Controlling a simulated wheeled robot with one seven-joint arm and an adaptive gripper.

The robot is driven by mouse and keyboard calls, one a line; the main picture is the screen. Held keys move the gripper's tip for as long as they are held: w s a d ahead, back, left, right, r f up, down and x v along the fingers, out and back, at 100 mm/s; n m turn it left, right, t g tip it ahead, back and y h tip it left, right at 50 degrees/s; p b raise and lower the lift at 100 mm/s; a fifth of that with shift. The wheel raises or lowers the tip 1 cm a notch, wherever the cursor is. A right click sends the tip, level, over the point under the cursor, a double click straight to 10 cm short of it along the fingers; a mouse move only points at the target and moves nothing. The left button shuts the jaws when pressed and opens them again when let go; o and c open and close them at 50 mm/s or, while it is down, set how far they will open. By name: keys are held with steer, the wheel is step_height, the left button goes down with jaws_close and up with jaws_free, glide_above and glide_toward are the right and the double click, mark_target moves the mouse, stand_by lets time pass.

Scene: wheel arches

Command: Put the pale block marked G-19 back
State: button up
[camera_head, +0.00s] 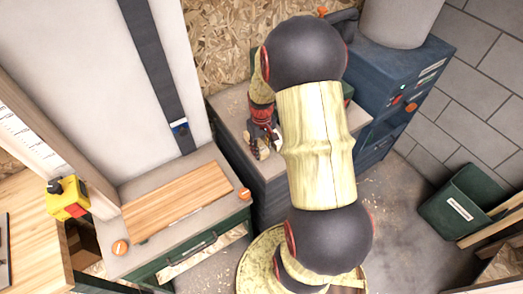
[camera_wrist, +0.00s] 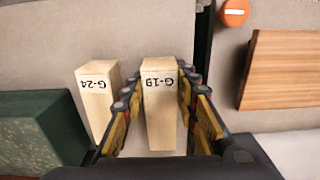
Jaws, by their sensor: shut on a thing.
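The pale block marked G-19 (camera_wrist: 160,112) is in the wrist view, its label upside down to me. My gripper (camera_wrist: 160,84) has a finger on each side of it and is shut on it. Whether the block's base touches the grey top cannot be told. A like pale block marked G-24 (camera_wrist: 95,100) stands close to the left, outside the fingers. In the head view my gripper (camera_head: 264,143) is low over the grey bench top (camera_head: 231,108), partly hidden by my arm; the G-19 block cannot be made out there.
A dark green box (camera_wrist: 40,130) lies close left of the blocks in the wrist view. To the right, past a dark gap, are an orange disc (camera_wrist: 234,12) and a wooden board (camera_wrist: 280,70). A blue cabinet (camera_head: 400,75) and green bin (camera_head: 462,205) stand right of my arm.

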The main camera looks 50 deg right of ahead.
steer(key=shift+f, duration=0.15)
steer(key=o, duration=1.1)
steer(key=shift+f, duration=0.1)
steer(key=shift+c, duration=0.2)
steer(key=shift+o, duration=0.5)
steer(key=w+a+r+p, duration=0.1)
steer(key=a+r+p, duration=0.3)
steer(key=r, duration=1.5)
steer(key=s+a+r+n+t, duration=0.1)
steer(key=s+a+r+t, duration=0.1)
steer(key=s+a+r, duration=0.2)
steer(key=s+a+r+t, duration=0.1)
steer(key=s+a+r, duration=0.3)
steer(key=a, duration=0.6)
steer(key=s+a+r+n+t+b, duration=0.1)
steer(key=s+a+r+t, duration=0.1)
steer(key=s+a+r, duration=0.2)
steer(key=a+r, duration=0.2)
steer(key=a, duration=0.2)
steer(key=shift+n+t, duration=0.3)
